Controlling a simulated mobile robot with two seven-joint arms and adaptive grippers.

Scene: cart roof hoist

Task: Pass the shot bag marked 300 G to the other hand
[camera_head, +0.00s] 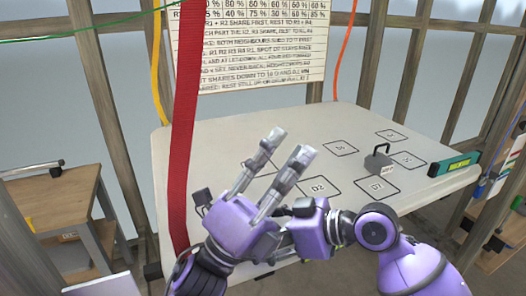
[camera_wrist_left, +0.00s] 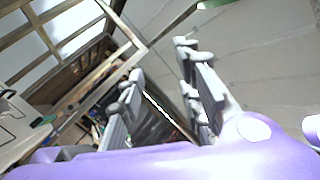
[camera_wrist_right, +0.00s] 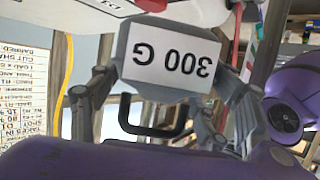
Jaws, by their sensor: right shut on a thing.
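The shot bag marked 300 G (camera_wrist_right: 168,58) is a grey block with a white label, seen upside down close up in the right wrist view. Its black handle (camera_wrist_right: 150,130) points towards the palm. My right gripper (camera_wrist_right: 170,80) is shut on it, a finger at each side. In the head view the right gripper's purple body (camera_head: 310,215) is partly behind my left gripper, and I cannot make out the bag there. My left gripper (camera_head: 289,146) is open and empty above the table's front; its spread fingers also show in the left wrist view (camera_wrist_left: 160,75).
The pale table (camera_head: 225,145) has marked squares. Another dark shot bag with a handle (camera_head: 378,162) stands at its right, near a green level (camera_head: 455,163). A red strap (camera_head: 183,120) hangs at the left front. A wooden bench (camera_head: 60,205) stands at left.

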